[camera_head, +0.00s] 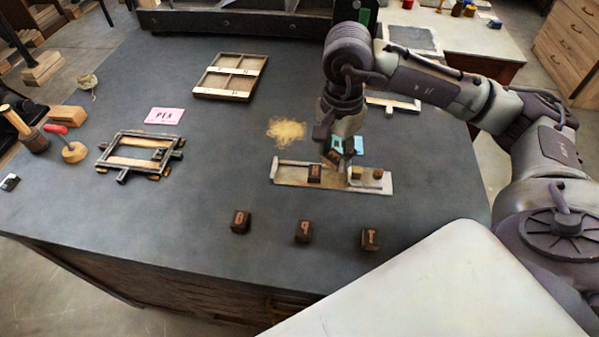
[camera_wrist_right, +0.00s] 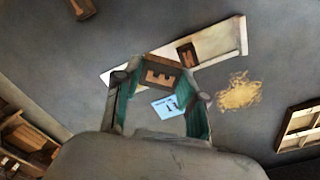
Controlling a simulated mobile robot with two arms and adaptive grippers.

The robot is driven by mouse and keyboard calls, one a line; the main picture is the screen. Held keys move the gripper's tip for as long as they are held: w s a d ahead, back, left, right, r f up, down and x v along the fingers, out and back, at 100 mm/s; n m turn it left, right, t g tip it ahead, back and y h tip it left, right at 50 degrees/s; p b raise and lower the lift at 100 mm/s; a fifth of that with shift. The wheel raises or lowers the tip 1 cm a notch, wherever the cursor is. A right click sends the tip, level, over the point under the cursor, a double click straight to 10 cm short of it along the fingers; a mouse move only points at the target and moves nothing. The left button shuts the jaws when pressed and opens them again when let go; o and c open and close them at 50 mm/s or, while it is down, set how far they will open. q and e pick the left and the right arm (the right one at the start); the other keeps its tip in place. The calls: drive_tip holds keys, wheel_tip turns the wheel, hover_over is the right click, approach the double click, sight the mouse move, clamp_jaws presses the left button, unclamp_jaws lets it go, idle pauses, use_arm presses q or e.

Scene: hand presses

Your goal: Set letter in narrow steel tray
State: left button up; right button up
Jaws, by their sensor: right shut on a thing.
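The narrow steel tray (camera_head: 290,181) lies on the dark worktop in the middle of the head view, and its pale strip (camera_wrist_right: 218,44) shows in the wrist view. A dark letter block (camera_head: 315,172) sits in it, also seen in the wrist view (camera_wrist_right: 187,55). My right gripper (camera_head: 334,152) is shut on another dark letter block (camera_wrist_right: 160,77), whose face shows an E-like mark in the wrist view. The held block is tilted in the head view and appears just above and behind the tray. My left gripper is not in view.
Loose letter blocks (camera_head: 240,222) (camera_head: 303,231) (camera_head: 369,238) stand in front of the tray. A blue card (camera_head: 357,145) and yellowish heap (camera_head: 287,130) lie behind. A wooden frame (camera_head: 140,152) and pink card (camera_head: 165,115) are left.

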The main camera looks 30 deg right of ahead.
drive_tip(key=d+r+m, duration=0.1)
drive_tip(key=d+m, duration=0.4)
drive_tip(key=m, duration=0.3)
drive_tip(key=m+p, duration=0.2)
drive_tip(key=p, duration=0.1)
hover_over(300, 175)
drive_tip(key=f, duration=0.5)
drive_tip(key=shift+s+d+f, duration=0.15)
drive_tip(key=shift+d+f, duration=0.1)
drive_tip(key=shift+f, duration=0.05)
drive_tip(key=shift+a+f, duration=0.2)
wheel_tip(300, 175, down, 4)
drive_tip(key=shift+r+p, duration=0.1)
drive_tip(key=shift+p, duration=0.8)
drive_tip(key=shift+f, duration=0.2)
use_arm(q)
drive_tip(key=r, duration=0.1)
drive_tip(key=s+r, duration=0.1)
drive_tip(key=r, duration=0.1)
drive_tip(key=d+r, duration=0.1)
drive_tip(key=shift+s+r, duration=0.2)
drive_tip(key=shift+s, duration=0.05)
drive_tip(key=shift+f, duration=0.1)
use_arm(e)
drive_tip(key=shift+f, duration=0.1)
